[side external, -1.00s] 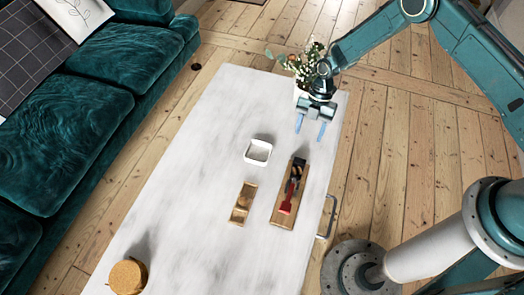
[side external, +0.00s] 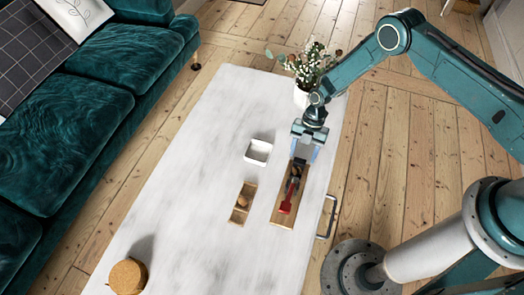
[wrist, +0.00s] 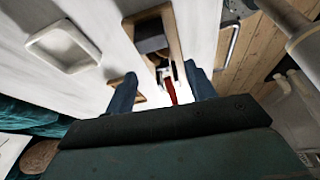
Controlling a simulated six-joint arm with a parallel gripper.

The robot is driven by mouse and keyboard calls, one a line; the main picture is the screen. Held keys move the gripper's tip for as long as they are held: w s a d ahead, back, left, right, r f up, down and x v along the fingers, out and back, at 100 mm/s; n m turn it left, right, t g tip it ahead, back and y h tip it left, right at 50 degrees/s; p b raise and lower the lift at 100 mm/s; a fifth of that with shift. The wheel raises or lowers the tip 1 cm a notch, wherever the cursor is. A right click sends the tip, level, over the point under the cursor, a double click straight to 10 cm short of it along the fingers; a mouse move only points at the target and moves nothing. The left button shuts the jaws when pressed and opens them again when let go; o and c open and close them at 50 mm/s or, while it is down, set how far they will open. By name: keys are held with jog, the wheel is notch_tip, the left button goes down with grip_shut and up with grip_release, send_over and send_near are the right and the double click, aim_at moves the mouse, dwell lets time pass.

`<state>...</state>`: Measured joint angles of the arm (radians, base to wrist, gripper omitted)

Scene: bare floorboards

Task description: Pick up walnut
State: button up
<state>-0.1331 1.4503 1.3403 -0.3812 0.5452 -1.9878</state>
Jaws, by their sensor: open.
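A small brown rounded lump, likely the walnut (side external: 243,200), sits in a small wooden tray (side external: 236,217) on the white table. I cannot make it out in the wrist view, where the tray (wrist: 117,82) is partly hidden by a finger. My gripper (side external: 305,156) is open and empty, over the far end of a longer wooden board, to the right of and beyond the small tray. In the wrist view my gripper (wrist: 161,88) shows its two blue fingers spread apart, with the board between and beyond them.
The longer wooden board (side external: 282,219) holds a red-handled tool (side external: 286,205) and dark parts. A white square dish (side external: 257,151) stands left of it. A flower vase (side external: 301,97) is at the far end, a round cork-coloured object (side external: 128,275) at the near left. Table space between is clear.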

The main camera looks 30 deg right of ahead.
aim_at(298, 168)
jog(key=shift+x, duration=0.75)
jog(key=shift+x, duration=2.6)
jog(key=shift+w+a, duration=0.1)
jog(key=c, duration=1.1)
jog(key=shift+r, duration=0.2)
notch_tip(298, 168, up, 20)
jog(key=shift+f, duration=0.15)
